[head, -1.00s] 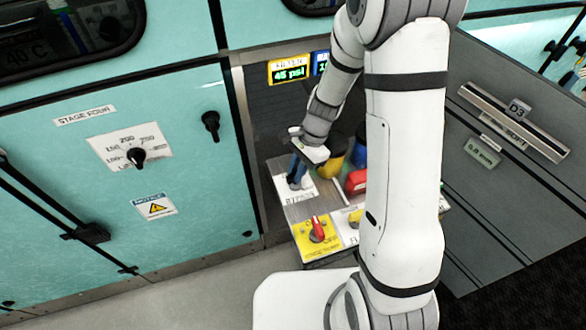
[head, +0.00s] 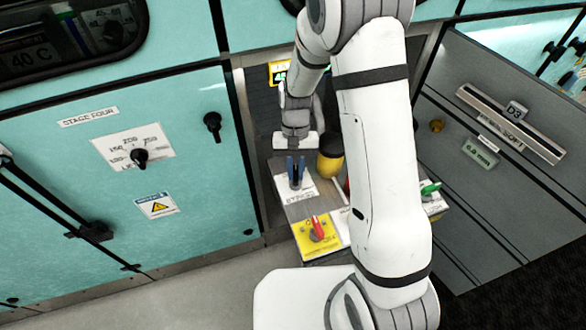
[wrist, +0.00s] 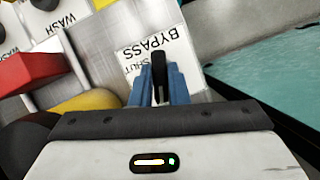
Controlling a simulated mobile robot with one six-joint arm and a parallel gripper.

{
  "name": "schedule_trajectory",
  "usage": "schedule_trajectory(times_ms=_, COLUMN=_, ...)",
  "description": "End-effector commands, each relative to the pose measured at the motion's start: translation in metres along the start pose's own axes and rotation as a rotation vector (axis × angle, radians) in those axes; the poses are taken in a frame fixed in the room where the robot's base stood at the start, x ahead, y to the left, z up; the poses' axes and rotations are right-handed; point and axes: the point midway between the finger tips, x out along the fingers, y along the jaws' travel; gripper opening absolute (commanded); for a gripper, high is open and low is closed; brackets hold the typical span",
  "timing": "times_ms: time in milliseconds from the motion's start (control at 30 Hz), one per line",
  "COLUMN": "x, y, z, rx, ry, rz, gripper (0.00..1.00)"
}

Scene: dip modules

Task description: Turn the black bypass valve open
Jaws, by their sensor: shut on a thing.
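The black bypass valve handle (wrist: 159,74) shows in the wrist view between the two blue fingers of my gripper (wrist: 160,82). The fingers are shut on it. Behind it is a white label (wrist: 187,58) reading BYPASS, with SHUT partly covered by the fingers. In the head view my gripper (head: 296,172) points down at the white label plate (head: 307,188) at the back left of the valve panel. There the fingers hide most of the handle.
A red-handled valve (head: 317,229) on a yellow plate stands in front. A green handle (head: 429,188) is further right. The teal cabinet (head: 200,200) borders the panel on the left.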

Motion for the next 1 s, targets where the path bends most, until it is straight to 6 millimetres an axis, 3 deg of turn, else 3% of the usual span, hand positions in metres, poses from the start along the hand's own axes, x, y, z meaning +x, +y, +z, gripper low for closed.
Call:
schedule_trajectory(times_ms=400, x=0.0006, y=-0.0018, z=0.0005, rx=-0.241, ry=-0.001, rz=0.101, gripper=0.00)
schedule_trajectory(times_ms=1000, x=0.0004, y=-0.0030, z=0.0006, rx=-0.304, ry=0.000, rz=0.126, gripper=0.00)
